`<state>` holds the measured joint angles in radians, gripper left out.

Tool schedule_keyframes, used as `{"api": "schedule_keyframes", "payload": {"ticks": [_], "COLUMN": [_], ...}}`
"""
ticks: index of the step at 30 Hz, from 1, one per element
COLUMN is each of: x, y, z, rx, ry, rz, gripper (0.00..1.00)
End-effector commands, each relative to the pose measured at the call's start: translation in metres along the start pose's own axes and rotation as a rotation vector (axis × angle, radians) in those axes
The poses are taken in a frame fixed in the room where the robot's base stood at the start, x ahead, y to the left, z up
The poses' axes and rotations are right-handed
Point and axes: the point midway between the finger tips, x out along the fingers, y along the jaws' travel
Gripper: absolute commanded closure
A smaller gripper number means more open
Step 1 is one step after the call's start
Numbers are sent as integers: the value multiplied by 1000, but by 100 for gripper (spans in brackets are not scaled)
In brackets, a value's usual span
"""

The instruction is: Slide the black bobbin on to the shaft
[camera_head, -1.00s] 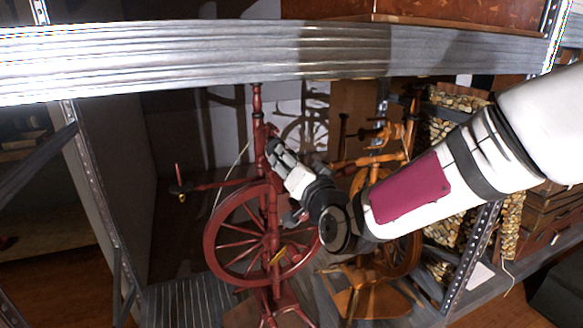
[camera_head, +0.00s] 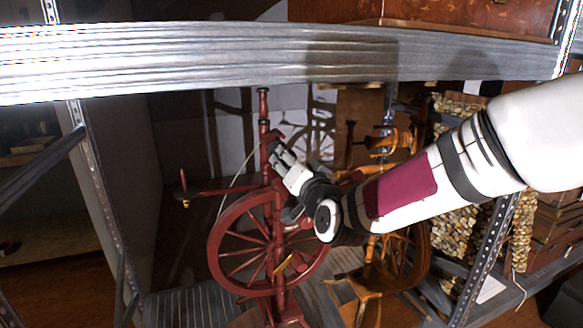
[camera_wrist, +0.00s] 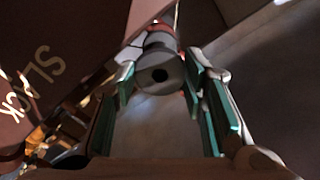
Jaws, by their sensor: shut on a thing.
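My gripper (camera_head: 277,150) is beside the upright post of the red spinning wheel (camera_head: 263,125), above its large wheel. In the wrist view my gripper (camera_wrist: 160,90) has its green-padded fingers on either side of the black bobbin (camera_wrist: 152,62), which looks dark grey. The bobbin's round end faces the camera with a dark hole in its middle. A red part shows just beyond the bobbin; I cannot tell whether they touch. In the head view the bobbin cannot be made out clearly against the gripper. The shaft cannot be told apart in either view.
A grey shelf beam (camera_head: 200,60) crosses above the arm. A second, orange-brown spinning wheel (camera_head: 395,255) stands close on the right. A red bar with a small upright peg (camera_head: 182,180) reaches left. A dark panel with pale lettering (camera_wrist: 40,80) fills the wrist view's left.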

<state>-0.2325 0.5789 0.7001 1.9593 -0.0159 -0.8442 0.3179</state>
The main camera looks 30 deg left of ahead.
Motion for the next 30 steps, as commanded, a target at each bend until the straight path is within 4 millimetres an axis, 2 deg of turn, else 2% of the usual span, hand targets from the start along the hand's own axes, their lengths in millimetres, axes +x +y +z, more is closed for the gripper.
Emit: {"api": "schedule_keyframes", "payload": {"ticks": [9, 19, 20, 23, 30], "x": [11, 12, 12, 12, 12], "y": [0, 0, 0, 0, 0], "z": [0, 0, 0, 0, 0], "rx": [0, 0, 0, 0, 0], "ry": [1, 0, 0, 0, 0], "rz": [0, 0, 0, 0, 0], "gripper": [75, 75, 59, 38, 38]}}
